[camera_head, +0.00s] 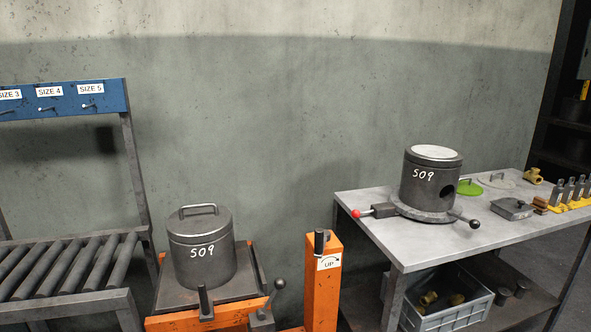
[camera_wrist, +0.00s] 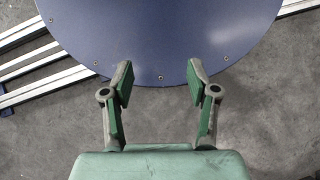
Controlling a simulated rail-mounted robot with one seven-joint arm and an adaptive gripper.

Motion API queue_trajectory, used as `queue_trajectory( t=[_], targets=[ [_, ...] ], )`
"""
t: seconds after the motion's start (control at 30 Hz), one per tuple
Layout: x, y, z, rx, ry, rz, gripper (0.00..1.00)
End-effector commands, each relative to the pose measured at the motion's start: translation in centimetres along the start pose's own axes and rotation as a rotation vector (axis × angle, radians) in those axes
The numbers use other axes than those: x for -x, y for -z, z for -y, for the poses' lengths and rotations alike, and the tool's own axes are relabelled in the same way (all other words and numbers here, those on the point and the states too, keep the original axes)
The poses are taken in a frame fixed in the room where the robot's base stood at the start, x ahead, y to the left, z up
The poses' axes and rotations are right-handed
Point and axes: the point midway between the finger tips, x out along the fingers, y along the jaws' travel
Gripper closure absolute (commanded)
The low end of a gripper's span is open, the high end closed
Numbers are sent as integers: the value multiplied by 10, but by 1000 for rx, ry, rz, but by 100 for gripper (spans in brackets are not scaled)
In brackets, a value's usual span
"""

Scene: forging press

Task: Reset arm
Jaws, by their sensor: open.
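My gripper (camera_wrist: 158,84) shows in the wrist view with its two green-padded fingers spread apart and nothing between them. A dark blue round plate (camera_wrist: 160,35) with small screws along its rim lies beyond the fingertips. Below it is a grey concrete floor (camera_wrist: 262,110). My arm and gripper do not show in the head view.
A dark lidded cylinder marked S09 (camera_head: 201,250) stands on an orange lift cart (camera_head: 322,285). Another S09 cylinder (camera_head: 430,182) sits on a grey workbench (camera_head: 400,250) with small parts. A roller rack (camera_head: 65,268) is at left. A grey crate (camera_head: 455,318) sits under the bench.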

Motion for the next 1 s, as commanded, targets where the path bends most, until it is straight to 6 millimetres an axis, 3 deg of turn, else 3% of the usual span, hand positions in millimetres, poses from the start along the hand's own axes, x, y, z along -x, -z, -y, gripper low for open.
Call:
queue_trajectory(
  t=[0.03,0.4,0.6,1.0],
  targets=[
    [17,-12,0,0,0,-5,41],
    [84,-53,0,-1,0,-47,41],
    [94,-58,0,-1,0,-59,41],
    [93,-57,0,-1,0,-59,41]
  ],
)
